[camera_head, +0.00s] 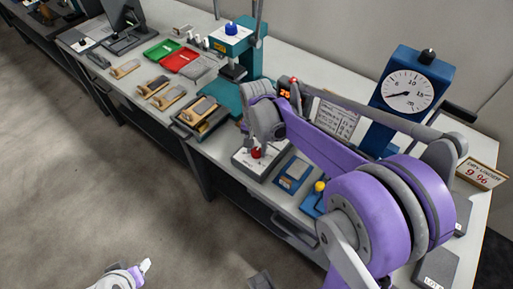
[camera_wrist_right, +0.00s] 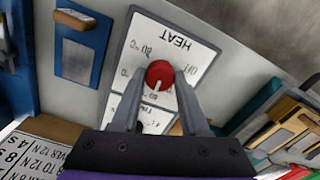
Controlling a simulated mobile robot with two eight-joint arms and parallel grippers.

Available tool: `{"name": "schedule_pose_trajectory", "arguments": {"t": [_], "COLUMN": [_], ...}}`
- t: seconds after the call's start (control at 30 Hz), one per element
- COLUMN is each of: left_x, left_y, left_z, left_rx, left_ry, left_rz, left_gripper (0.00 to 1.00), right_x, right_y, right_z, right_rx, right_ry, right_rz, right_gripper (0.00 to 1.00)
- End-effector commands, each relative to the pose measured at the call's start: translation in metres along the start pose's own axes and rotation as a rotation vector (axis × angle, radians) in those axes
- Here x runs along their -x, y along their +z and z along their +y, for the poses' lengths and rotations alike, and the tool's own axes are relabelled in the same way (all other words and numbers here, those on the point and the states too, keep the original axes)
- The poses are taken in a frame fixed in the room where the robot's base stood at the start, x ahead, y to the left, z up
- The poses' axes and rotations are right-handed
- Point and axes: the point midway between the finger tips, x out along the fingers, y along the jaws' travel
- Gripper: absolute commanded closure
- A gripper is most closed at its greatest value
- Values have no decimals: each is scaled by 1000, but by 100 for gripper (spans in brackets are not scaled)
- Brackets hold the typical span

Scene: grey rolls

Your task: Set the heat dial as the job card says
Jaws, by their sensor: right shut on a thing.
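The red heat dial (camera_head: 257,152) sits on a white panel (camera_head: 243,163) at the front of the bench. In the right wrist view the dial (camera_wrist_right: 159,75) shows a pale pointer line, and the panel (camera_wrist_right: 180,30) reads HEAT upside down, with OFF and temperature marks too small to read surely. My right gripper (camera_wrist_right: 159,82) is shut on the dial, one finger on each side. A printed card (camera_head: 337,118) stands behind my right arm, partly hidden; its text is unreadable here. My left gripper (camera_head: 146,266) is low over the floor, away from the bench; its jaw opening is unclear.
A teal press (camera_head: 232,60) stands behind the panel, with a red-digit display (camera_head: 285,93) beside it. A blue dial gauge (camera_head: 408,90) stands at the right. Green and red trays (camera_head: 180,60) and several wood-and-grey pieces lie left.

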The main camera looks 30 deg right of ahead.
Motion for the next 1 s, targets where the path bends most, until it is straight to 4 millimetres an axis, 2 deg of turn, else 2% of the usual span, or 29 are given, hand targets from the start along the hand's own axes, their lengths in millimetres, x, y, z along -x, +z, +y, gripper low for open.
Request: {"name": "schedule_pose_trajectory", "arguments": {"t": [0.23,0.7,0.73,0.87,1.0], "left_x": [0,0,0,0,0], "left_y": [0,0,0,0,0], "left_z": [0,0,0,0,0], "left_rx": [0,0,0,0,0], "left_ry": [0,0,0,0,0], "left_rz": [0,0,0,0,0], "left_gripper": [50,50,50,50,50], "right_x": [1,1,1,0,0], "right_y": [0,0,0,0,0], "right_z": [0,0,0,0,0], "right_rx": [-61,-72,-72,-71,-71], "right_ry": [0,0,0,0,0], "right_rz": [1,1,1,1,0], "right_gripper": [100,100,50,27,26]}}
